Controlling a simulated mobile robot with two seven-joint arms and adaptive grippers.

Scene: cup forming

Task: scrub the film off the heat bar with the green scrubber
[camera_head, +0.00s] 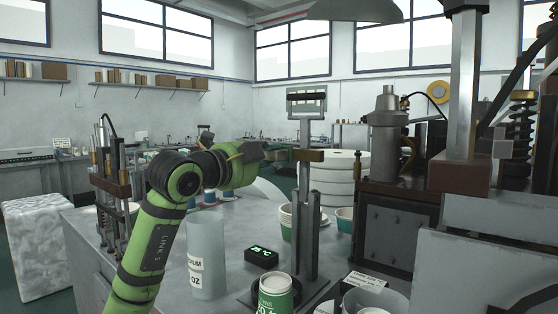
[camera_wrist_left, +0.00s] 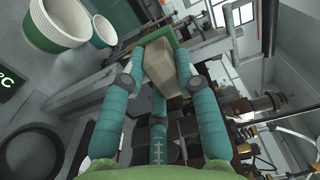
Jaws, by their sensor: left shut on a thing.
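In the head view I cannot make out the scrubber. My right gripper is out of view.
White-and-green cups (camera_head: 287,222) stand behind the stand's base. A black display (camera_head: 262,256), a clear container (camera_head: 206,262) and a green-labelled can (camera_head: 275,296) stand in front. A large press (camera_head: 400,225) blocks the right side.

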